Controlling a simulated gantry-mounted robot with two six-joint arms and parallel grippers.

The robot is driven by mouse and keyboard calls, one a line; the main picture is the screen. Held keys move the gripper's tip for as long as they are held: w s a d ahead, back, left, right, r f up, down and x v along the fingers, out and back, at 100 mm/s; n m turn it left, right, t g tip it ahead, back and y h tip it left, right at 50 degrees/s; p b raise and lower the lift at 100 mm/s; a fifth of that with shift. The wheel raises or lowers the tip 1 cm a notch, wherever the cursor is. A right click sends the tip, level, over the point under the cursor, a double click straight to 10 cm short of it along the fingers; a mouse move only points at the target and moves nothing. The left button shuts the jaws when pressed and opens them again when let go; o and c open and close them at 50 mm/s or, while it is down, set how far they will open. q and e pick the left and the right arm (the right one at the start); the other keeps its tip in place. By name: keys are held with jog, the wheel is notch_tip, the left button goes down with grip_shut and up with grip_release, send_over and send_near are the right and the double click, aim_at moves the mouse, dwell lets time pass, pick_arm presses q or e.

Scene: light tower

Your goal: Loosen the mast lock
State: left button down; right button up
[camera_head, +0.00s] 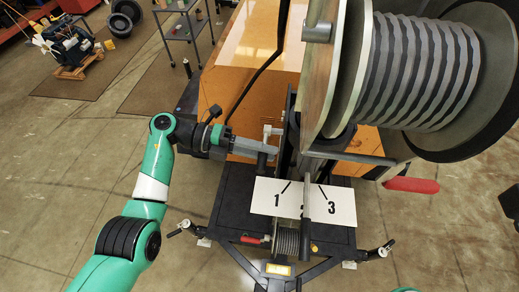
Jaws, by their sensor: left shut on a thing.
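My left arm reaches in from the left, and its gripper (268,148) points right at the side of the dark mast base. The gripper is shut on the mast lock, a small part beside the mast; the fingers hide most of it, so its shape and how far it is turned cannot be told. A light bracket (267,131) stands just behind the fingers, and a dark cylinder (262,159) shows just below them. The dark mast (289,130) stands upright right of the fingertips. My right gripper is not in view.
A large ribbed drum (420,75) overhangs at the upper right, with a red handle (411,185) below it. A white plate marked 1, 2, 3 (268,190) lies on the trailer's black deck (235,210). A small winch (287,241) sits at the front. An orange housing (250,50) stands behind.

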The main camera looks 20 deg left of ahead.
pick_arm(q)
jog(key=shift+r, duration=0.1)
dwell(0.3)
jog(key=c, duration=0.7)
grip_release()
jog(key=b+v, duration=0.3)
jog(key=v, duration=0.8)
jog(key=shift+s+a+r+b, duration=0.1)
jog(key=shift+a+b, duration=0.2)
jog(key=shift+b, duration=0.1)
jog(key=shift+r, duration=0.1)
